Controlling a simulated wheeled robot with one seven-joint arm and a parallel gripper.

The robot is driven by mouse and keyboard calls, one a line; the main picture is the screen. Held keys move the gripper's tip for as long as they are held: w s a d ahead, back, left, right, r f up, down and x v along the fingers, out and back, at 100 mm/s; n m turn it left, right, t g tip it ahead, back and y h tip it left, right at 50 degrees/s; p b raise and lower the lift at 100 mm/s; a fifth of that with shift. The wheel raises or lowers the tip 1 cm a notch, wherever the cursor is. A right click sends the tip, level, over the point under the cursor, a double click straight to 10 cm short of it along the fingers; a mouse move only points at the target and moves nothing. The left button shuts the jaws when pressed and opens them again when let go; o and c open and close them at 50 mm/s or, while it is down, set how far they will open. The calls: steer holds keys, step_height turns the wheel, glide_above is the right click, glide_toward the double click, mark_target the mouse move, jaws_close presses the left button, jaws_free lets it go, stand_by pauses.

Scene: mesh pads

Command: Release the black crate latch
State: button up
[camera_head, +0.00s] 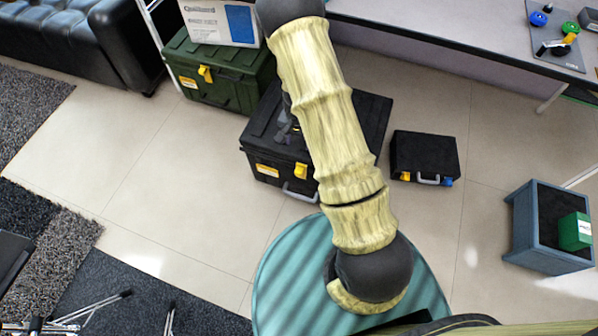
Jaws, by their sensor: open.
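The large black crate (262,130) stands on the floor in the middle, partly hidden behind my arm. Its front face has a yellow latch (300,170), a yellow label to the left and a pale carrying handle below. The latch looks upright against the face, but it is too small to tell whether it is fastened. My gripper (287,130) shows as a small dark grey shape over the crate's lid, left of my arm and above the latch in the picture. It is open and apart from the latch; my arm hides part of it.
A green crate (215,72) with a yellow latch stands behind left, a white-and-blue box (220,22) on it. A smaller black case (425,152) with yellow and blue latches lies to the right. A blue-grey bin (525,225) holds a green box.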

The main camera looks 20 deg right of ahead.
mark_target(299, 171)
step_height(299, 171, down, 17)
steer(key=b, duration=0.5)
steer(key=shift+f+b, duration=0.1)
steer(key=shift+b, duration=0.2)
steer(key=shift+c, duration=0.4)
jaws_close()
